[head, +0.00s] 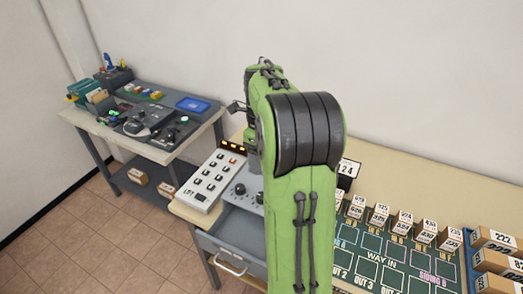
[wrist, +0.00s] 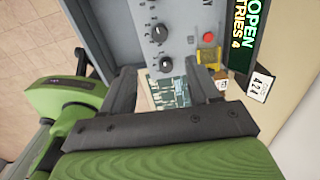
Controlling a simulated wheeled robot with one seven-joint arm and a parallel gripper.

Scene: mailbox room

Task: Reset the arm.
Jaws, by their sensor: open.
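My gripper (wrist: 164,82) shows in the wrist view with its two dark fingers spread apart and nothing between them. Beyond the fingers are a grey control panel with dark knobs and a red button, and a small patch of circuit-like pattern. In the head view my green arm rises through the middle of the picture and hides most of the gripper and part of the desk behind it.
A grey drawer unit (head: 230,255) with a handle stands left of my arm, with a white button box (head: 212,178) above it. A tan desk (head: 430,178) holds a dark board (head: 385,258) and rows of numbered boxes. A side table (head: 165,150) with equipment stands at left. Tiled floor lies between.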

